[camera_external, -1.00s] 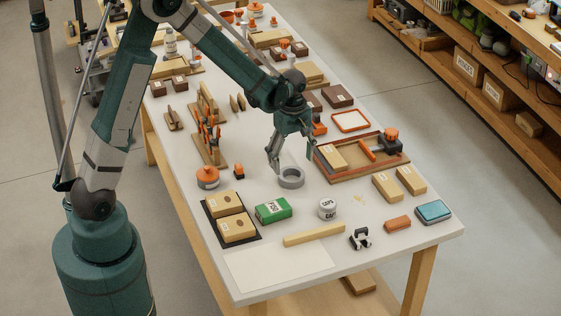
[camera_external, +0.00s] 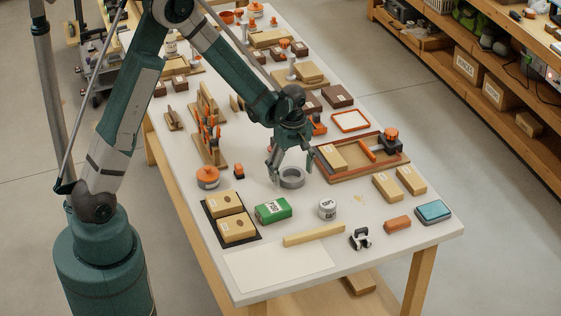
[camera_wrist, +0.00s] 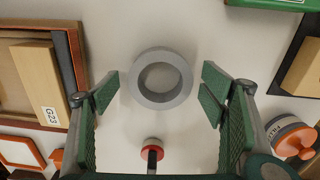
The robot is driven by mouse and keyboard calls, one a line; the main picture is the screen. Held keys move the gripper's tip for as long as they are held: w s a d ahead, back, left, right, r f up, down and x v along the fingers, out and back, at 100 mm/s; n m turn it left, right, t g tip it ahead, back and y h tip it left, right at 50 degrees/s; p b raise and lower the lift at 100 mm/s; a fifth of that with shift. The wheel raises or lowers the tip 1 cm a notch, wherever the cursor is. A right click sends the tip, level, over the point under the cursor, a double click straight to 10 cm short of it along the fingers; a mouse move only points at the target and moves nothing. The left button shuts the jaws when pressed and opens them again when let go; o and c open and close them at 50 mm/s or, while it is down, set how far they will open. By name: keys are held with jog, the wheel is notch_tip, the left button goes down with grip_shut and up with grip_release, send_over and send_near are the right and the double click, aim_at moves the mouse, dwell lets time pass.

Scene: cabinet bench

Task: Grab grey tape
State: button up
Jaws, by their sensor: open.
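The grey tape (camera_external: 291,178) is a ring lying flat on the white bench. In the wrist view the grey tape (camera_wrist: 161,59) shows whole, its hole facing up, a little beyond and between my fingertips. My gripper (camera_external: 291,172) is open above the tape in the external view, with its fingers pointing down. In the wrist view the fingers of my gripper (camera_wrist: 160,90) are spread wide to the left and right of the ring, with nothing held between them. I cannot tell the exact height of the fingertips over the bench.
A wooden tray (camera_external: 345,172) with blocks stands close on the right. A small orange-topped peg (camera_external: 239,171) and an orange-lidded jar (camera_external: 207,177) stand to the left. Bare bench surrounds the ring.

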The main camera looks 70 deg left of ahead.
aim_at(292, 174)
dwell(0.6)
jog(key=c, duration=1)
notch_tip(292, 174, up, 10)
jog(key=p, duration=0.1)
jog(key=shift+p, duration=0.35)
dwell(0.3)
